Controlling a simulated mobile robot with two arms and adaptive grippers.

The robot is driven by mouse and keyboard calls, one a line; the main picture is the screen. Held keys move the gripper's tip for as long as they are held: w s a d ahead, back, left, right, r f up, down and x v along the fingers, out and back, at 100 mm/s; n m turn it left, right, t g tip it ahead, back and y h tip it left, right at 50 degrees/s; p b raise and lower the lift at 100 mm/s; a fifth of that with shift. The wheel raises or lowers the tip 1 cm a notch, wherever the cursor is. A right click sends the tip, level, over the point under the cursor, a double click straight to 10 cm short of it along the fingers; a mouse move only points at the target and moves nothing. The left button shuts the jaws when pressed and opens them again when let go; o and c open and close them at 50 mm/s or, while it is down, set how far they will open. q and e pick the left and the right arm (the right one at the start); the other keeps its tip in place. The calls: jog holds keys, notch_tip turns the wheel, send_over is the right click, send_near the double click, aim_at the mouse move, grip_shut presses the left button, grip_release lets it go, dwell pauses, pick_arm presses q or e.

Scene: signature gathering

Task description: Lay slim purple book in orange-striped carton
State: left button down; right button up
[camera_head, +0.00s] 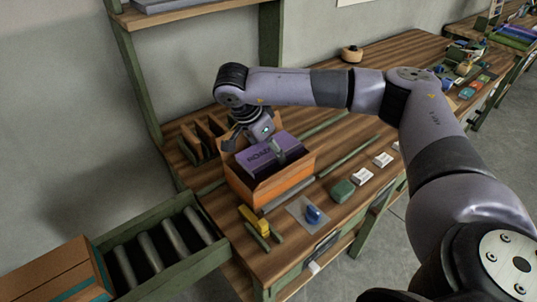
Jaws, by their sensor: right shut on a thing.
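The orange-striped carton (272,196) stands open on the wooden workbench, left of centre. The purple book (254,163), with lettering on its visible face, is at the carton's opening, within its walls. My right gripper (271,145) reaches in from above and is shut on the book. Part of the book is hidden by the gripper and the carton walls, so I cannot tell whether it touches the carton floor. My left gripper is out of view.
A wooden divider rack (196,138) stands behind the carton. A yellow tool (252,221), a blue item (313,214), a green block (343,191) and white boxes (362,177) lie in front and right. A roller conveyor (165,244) with another carton (62,272) is at lower left.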

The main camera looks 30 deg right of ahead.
aim_at(266, 152)
notch_tip(266, 152, down, 3)
jog(key=shift+f, duration=0.1)
jog(key=shift+f+b, duration=0.35)
jog(key=shift+f, duration=0.3)
jog(key=o, duration=1)
jog(key=shift+o, duration=0.2)
jog(key=shift+r, duration=0.1)
